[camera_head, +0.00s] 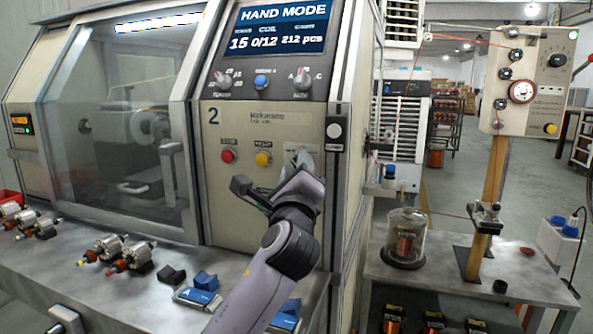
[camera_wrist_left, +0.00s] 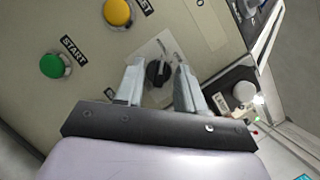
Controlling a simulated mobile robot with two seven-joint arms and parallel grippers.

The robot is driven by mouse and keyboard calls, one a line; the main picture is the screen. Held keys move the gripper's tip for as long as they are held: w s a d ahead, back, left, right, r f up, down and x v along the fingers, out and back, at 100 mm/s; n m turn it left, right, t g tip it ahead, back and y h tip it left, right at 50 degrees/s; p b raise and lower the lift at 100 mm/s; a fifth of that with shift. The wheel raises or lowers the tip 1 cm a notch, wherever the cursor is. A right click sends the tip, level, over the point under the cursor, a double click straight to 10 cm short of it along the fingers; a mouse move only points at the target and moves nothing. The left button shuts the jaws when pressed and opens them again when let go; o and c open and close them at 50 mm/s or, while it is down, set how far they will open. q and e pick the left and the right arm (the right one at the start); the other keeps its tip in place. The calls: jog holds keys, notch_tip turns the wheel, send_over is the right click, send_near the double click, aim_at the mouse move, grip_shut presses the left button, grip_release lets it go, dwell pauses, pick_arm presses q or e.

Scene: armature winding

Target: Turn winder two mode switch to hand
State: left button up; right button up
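The winder two panel (camera_head: 262,125) carries a large "2", and its display (camera_head: 282,28) reads "HAND MODE". In the left wrist view the mode switch (camera_wrist_left: 158,73) is a black knob on a pale label plate; the small print on it is unreadable. My left gripper (camera_head: 275,182) is at the lower right of the panel and mostly hides the switch in the head view. In the left wrist view my left gripper (camera_wrist_left: 159,88) has a finger on each side of the knob, with visible gaps. It is open and holds nothing. My right gripper is in neither view.
A yellow reset button (camera_wrist_left: 118,12) and a green start button (camera_wrist_left: 53,66) lie close beside the switch. A red button (camera_head: 228,156) is further left. Armatures and blue-and-black blocks (camera_head: 198,291) lie on the shelf below. A wire stand (camera_head: 490,190) is at right.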

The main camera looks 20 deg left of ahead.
pick_arm(q)
jog(key=b+v, duration=0.1)
jog(key=v, duration=0.6)
dwell(0.3)
dwell(0.3)
